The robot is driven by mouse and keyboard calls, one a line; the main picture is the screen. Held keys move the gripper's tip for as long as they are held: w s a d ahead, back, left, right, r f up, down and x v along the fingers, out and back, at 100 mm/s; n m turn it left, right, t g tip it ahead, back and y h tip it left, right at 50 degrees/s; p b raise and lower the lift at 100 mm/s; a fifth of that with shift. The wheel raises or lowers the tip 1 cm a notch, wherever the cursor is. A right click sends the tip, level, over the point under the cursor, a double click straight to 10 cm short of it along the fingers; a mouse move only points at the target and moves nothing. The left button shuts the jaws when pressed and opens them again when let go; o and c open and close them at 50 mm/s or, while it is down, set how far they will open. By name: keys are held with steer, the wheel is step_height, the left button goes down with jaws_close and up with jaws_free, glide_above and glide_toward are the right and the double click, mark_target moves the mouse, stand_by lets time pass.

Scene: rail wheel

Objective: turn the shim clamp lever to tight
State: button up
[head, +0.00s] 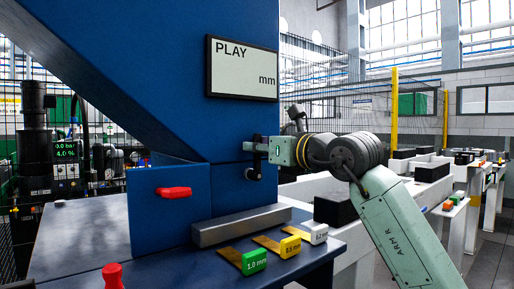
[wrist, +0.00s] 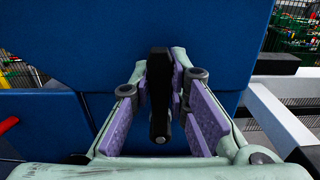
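A black lever (head: 255,156) stands out from the blue machine's right face, roughly upright. It also shows in the wrist view (wrist: 159,95), pointing down between my two purple-padded fingers. My gripper (head: 258,147) reaches in from the right, its fingers on either side of the lever. In the wrist view my gripper (wrist: 161,100) is open, with blue showing between the pads and the lever's lower part. Contact at the far fingertips is unclear. No tight marking is readable.
A "PLAY mm" display (head: 242,68) hangs above. A red handle (head: 174,192) is on a blue box at left. A grey bar (head: 240,225) and green, yellow and white tagged shims (head: 254,261) lie on the bench. A red knob (head: 112,275) stands in front.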

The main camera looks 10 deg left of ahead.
steer(key=o, duration=0.5)
steer(key=v, duration=1.2)
